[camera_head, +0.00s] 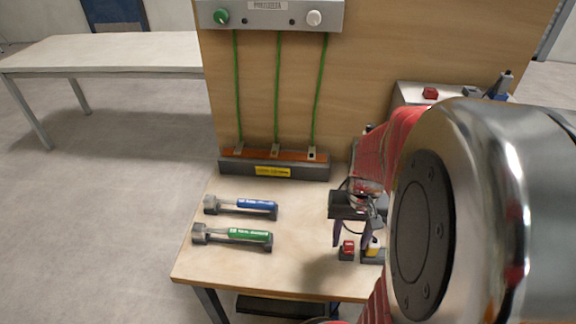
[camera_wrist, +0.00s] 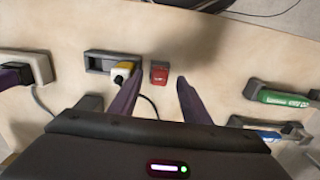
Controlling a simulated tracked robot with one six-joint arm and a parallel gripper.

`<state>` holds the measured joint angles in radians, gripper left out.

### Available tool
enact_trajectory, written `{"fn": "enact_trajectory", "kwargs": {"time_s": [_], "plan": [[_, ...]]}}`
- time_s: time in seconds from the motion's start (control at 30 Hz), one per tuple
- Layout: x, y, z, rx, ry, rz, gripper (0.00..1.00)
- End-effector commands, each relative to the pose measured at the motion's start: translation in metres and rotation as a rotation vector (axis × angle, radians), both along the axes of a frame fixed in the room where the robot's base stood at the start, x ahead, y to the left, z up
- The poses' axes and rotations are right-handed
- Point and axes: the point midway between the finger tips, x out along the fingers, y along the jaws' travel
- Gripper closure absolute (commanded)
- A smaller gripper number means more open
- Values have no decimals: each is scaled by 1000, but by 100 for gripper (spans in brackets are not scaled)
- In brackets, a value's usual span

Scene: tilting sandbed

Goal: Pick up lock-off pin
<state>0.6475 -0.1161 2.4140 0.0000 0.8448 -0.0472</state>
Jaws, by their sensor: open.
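A small red block (camera_head: 348,245), likely the lock-off pin, stands in a small dark holder on the front right of the wooden tabletop. In the wrist view the red piece (camera_wrist: 160,72) lies between and slightly beyond the two purple fingertips. My gripper (camera_head: 352,241) is open and points down above it; it also shows in the wrist view (camera_wrist: 159,79). The fingers stand to either side of the red piece in that picture, and I see no grip on it. My arm hides the right part of the table in the head view.
A yellow-and-white plug (camera_wrist: 122,72) in a dark socket is close beside one finger. A blue-handled tool (camera_head: 250,205) and a green-handled tool (camera_head: 246,235) rest at left. A wooden panel (camera_head: 380,60) with green cables (camera_head: 278,95) rises behind. Tabletop between tools and gripper is clear.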

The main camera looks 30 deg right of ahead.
Motion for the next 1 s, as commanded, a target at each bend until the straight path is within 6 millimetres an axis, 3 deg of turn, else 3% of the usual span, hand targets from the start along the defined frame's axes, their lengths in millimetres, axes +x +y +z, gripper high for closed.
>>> {"fn": "enact_trajectory", "kwargs": {"time_s": [0.63,1.0], "plan": [[0,0,-7,-1,-1,0,57],[0,0,-7,-1,-1,0,83]]}}
